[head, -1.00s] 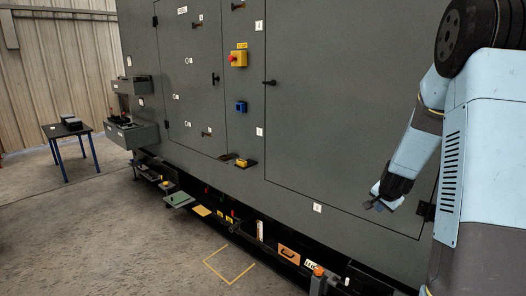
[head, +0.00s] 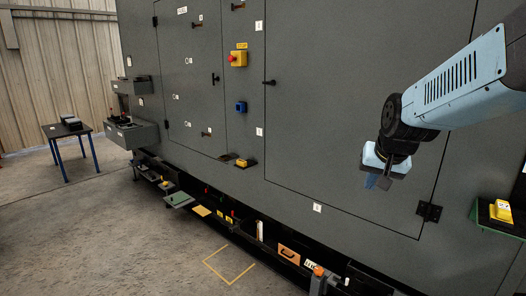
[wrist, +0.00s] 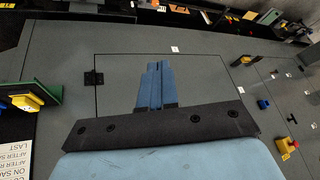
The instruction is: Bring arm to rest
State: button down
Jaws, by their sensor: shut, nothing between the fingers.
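My gripper (head: 377,182) hangs at the end of my light blue arm, at the right of the head view, in front of the large grey enclosure door (head: 345,90). It is empty and points downward. In the wrist view the two blue fingers of my gripper (wrist: 156,68) lie together, shut, with nothing between them. The grey enclosure panel fills most of the view behind them. I cannot tell how far the fingertips are from the panel.
A yellow device on a green shelf (head: 500,212) sticks out at the right. A red button on a yellow box (head: 238,58) and a blue box (head: 240,107) are on the enclosure. Several items line its lower ledge. A dark table (head: 68,129) stands at the left; open floor lies in front.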

jog(key=s+a+r+n, duration=0.1)
jog(key=s, duration=0.6)
jog(key=s+a+r+n, duration=0.1)
jog(key=s+r+n, duration=0.1)
jog(key=s, duration=0.6)
jog(key=shift+a, duration=0.4)
